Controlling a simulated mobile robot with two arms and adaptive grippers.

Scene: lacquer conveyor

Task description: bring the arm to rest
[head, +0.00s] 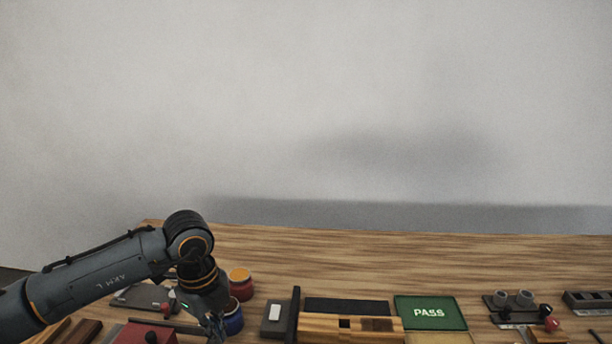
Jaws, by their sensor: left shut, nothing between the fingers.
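My left arm comes in from the left in the head view. Its gripper (215,326) points down at the lower edge of the picture, in front of a blue jar (233,318). The fingertips are small and partly cut off by the frame; the gripper is shut with nothing seen in it. My right arm and gripper do not show.
A red jar with an orange top (240,283) stands behind the blue one. A red box (140,334) lies left of the gripper. A wooden block (350,328), a green PASS tray (430,313) and a black holder with grey rings (512,311) lie rightward. The table's back (330,250) is clear.

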